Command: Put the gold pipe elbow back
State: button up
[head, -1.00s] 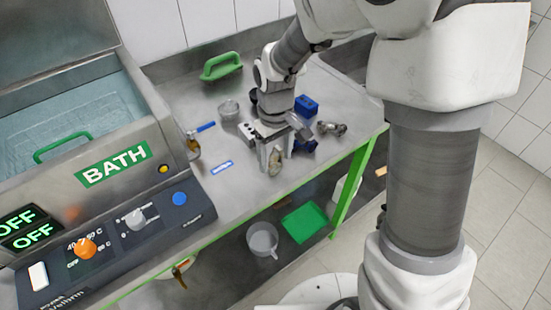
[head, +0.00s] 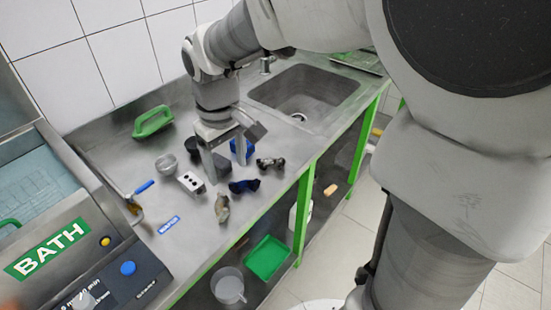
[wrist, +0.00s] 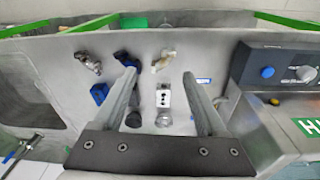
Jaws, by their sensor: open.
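A tan-gold, elbow-like fitting (head: 222,207) lies on the steel bench near its front edge; I take it as the gold pipe elbow. It also shows in the wrist view (wrist: 163,60), beyond the fingertips and roughly in line with the gap between them. My gripper (head: 228,171) is open and points down over the bench, behind the fitting and apart from it. In the wrist view my gripper (wrist: 160,75) has nothing held between its fingers.
Near the gripper are a white block with holes (head: 191,183), a dark blue part (head: 243,186), a blue block (head: 240,148), a grey metal fitting (head: 270,163), a black cylinder (head: 193,146) and a clear cup (head: 167,164). The bath (head: 50,250) stands left, a sink (head: 305,90) right.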

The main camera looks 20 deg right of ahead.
jog(key=s+d+r+m+t, duration=0.2)
jog(key=s+d+r, duration=0.2)
jog(key=s, duration=0.2)
jog(key=s+d+r+m+t+p, duration=0.1)
jog(key=s+d+r+m+t, duration=0.1)
jog(key=s, duration=0.5)
jog(key=shift+s+d+r+m+t, duration=0.3)
jog(key=shift+d+r+m, duration=0.55)
jog(key=shift+d, duration=0.7)
jog(key=shift+r, duration=0.15)
